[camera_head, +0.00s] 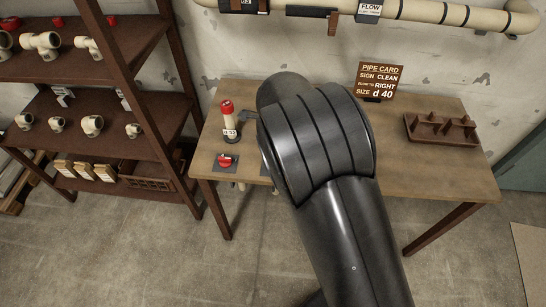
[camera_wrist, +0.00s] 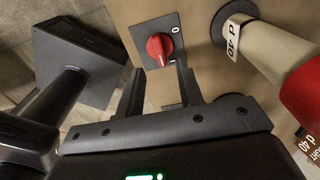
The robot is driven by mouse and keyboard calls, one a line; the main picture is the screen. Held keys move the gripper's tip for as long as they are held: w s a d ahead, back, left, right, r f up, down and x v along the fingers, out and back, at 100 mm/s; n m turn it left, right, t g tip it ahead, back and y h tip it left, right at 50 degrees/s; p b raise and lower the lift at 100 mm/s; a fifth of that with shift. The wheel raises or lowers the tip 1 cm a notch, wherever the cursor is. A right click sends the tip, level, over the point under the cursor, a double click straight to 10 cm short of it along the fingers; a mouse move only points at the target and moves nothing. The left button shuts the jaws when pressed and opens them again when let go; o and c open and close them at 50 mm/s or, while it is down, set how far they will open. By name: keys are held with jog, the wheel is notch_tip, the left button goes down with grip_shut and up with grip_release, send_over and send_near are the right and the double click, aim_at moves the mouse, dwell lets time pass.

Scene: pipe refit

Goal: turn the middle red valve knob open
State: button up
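One red valve knob (camera_wrist: 159,49) shows in the wrist view, on a dark square plate (camera_wrist: 148,27) with a white 0 mark to its right. My gripper (camera_wrist: 160,68) is open, its two fingers apart just below the knob in the picture, with nothing visibly held. I cannot tell whether either finger touches it. In the head view my arm (camera_head: 345,220) hides the gripper and the middle of the table's front. A left knob (camera_head: 225,161) shows clear of my arm. The edge of another plate (camera_head: 265,168) peeks out beside the arm; its knob is hidden.
A red-capped pipe post (camera_head: 228,120) stands behind the left knob. A pale post with a tag (camera_wrist: 275,50) stands right of the knob in the wrist view. A pipe card (camera_head: 380,78) and a wooden rack (camera_head: 440,129) are on the table. A shelf (camera_head: 140,40) stands left.

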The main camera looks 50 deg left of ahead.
jog(key=shift+r, duration=2.65)
jog(key=w+d+r+n+y, duration=0.2)
jog(key=w+d+r, duration=1)
jog(key=d, duration=0.3)
jog(key=w+d+r+n+t, duration=0.1)
jog(key=d+r, duration=0.3)
jog(key=d, duration=0.4)
jog(key=w+d+r+n, duration=0.1)
jog(key=w+d+r, duration=0.15)
jog(key=d, duration=0.55)
jog(key=s+d+r+n+t, duration=0.1)
jog(key=s+d+r, duration=0.2)
jog(key=d, duration=0.6)
jog(key=s+d+r+n+t, duration=0.1)
jog(key=s+d+r+t, duration=0.1)
jog(key=d, duration=0.6)
jog(key=s+d+n+t+h, duration=0.1)
jog(key=s+d+n+h, duration=0.1)
jog(key=s+d, duration=0.7)
jog(key=shift+s+d+f+n+t, duration=0.15)
jog(key=shift+d+f+n+t, duration=0.15)
jog(key=shift+d+n, duration=0.5)
